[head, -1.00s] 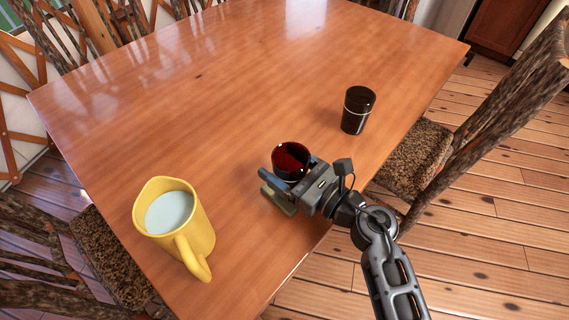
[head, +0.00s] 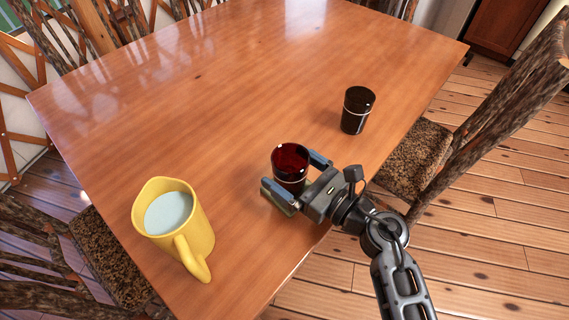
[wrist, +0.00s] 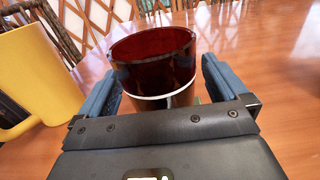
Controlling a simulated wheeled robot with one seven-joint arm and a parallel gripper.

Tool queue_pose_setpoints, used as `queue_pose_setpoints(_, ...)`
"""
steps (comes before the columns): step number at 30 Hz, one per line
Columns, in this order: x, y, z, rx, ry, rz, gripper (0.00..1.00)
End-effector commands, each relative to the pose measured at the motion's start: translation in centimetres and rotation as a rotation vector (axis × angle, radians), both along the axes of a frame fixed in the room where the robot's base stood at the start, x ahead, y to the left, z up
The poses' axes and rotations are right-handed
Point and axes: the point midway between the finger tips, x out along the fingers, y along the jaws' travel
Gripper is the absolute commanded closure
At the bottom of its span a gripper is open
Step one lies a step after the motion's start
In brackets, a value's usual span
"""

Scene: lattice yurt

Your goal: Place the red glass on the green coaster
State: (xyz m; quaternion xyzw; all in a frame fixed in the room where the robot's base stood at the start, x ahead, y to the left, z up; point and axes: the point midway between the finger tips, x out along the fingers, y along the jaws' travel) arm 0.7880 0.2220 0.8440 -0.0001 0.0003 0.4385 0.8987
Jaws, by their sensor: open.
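The red glass (head: 291,158) stands upright near the table's front right edge. It is dark red with a pale ring lower down. In the wrist view the glass (wrist: 155,62) sits between my two blue fingers, with a gap on the right side. My gripper (head: 294,174) is open around the glass from the front right. A small green patch, likely the green coaster (wrist: 197,100), shows low beside the glass in the wrist view. Most of the coaster is hidden by the glass and gripper, so I cannot tell how well the glass is centred on it.
A yellow mug (head: 198,236) with pale liquid stands at the left front, also at the left in the wrist view (wrist: 30,75). A dark cup (head: 357,112) stands behind to the right. The wooden table (head: 215,75) is clear farther back. A chair (head: 495,110) stands at the right.

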Motion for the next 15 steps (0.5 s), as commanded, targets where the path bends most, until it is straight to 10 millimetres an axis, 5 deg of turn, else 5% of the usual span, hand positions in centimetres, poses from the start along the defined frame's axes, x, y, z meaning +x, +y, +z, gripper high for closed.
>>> queue_pose_setpoints(15, -5.7, -7.3, -0.1, 0.0, 0.001, -0.001, 0.0)
